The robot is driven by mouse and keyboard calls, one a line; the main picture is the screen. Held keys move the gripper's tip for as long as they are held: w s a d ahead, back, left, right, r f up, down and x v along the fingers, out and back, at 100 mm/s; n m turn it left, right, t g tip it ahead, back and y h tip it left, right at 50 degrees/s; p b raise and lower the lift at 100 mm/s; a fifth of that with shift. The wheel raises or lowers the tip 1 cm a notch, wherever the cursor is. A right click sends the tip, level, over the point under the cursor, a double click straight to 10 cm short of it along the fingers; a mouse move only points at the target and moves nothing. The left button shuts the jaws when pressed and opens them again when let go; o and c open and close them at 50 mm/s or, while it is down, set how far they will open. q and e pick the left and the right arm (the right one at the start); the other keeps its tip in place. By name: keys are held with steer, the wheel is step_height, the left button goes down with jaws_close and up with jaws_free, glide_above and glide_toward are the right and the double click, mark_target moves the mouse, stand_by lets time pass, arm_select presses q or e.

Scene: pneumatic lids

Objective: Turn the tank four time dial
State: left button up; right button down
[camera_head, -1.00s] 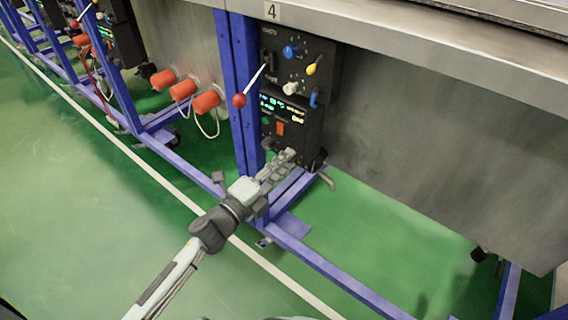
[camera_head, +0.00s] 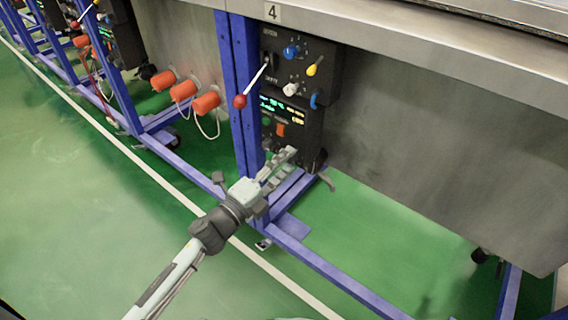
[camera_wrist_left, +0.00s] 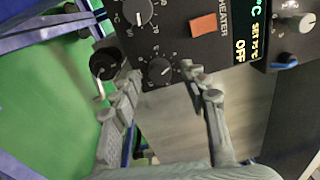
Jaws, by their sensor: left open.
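The tank four control box (camera_head: 292,110) is black and hangs beside a blue post under the "4" plate. In the left wrist view a black dial (camera_wrist_left: 160,70) with a ring of small numbers sits at the panel's lower end; I take it as the time dial, but its label is unreadable. A second dial (camera_wrist_left: 137,12), marked °C, is above it. My left gripper (camera_head: 281,163) is at the bottom of the box. In the wrist view its open fingers (camera_wrist_left: 163,84) lie either side of the lower dial. Contact cannot be told. My right gripper is not in view.
An orange heater switch (camera_wrist_left: 203,25) and lit display (camera_wrist_left: 240,35) are close to the dials. A red-knobbed lever (camera_head: 240,101) sticks out above my gripper. A blue lower frame rail (camera_head: 330,268) runs below. Orange plugs (camera_head: 183,91) are on the left. Green floor is clear in front.

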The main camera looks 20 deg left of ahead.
arm_select(q)
steer(key=shift+s, duration=0.1)
steer(key=v, duration=1.1)
steer(key=shift+s+a, duration=0.15)
steer(key=shift+s, duration=0.2)
steer(key=a+f+n+g+y+p, duration=0.3)
steer(key=a+f+n+g+y, duration=0.2)
steer(key=a+f+n+y, duration=0.65)
steer(key=s+d+f+n+g+h, duration=0.1)
steer(key=s+d+f+n+g, duration=0.1)
steer(key=s+n+g, duration=0.2)
steer(key=s+d+f+n+g+h+p, duration=0.1)
steer(key=s+d+f+n+g+h, duration=0.1)
steer(key=s+n+g, duration=0.3)
steer(key=s+d+n, duration=0.1)
steer(key=s, duration=0.3)
steer(key=shift+s+d+f, duration=0.3)
steer(key=shift+d+f, duration=0.05)
steer(key=shift+f, duration=0.05)
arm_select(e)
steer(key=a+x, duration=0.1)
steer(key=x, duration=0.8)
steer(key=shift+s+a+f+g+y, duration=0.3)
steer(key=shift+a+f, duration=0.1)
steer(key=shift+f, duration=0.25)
arm_select(q)
steer(key=shift+h, duration=0.25)
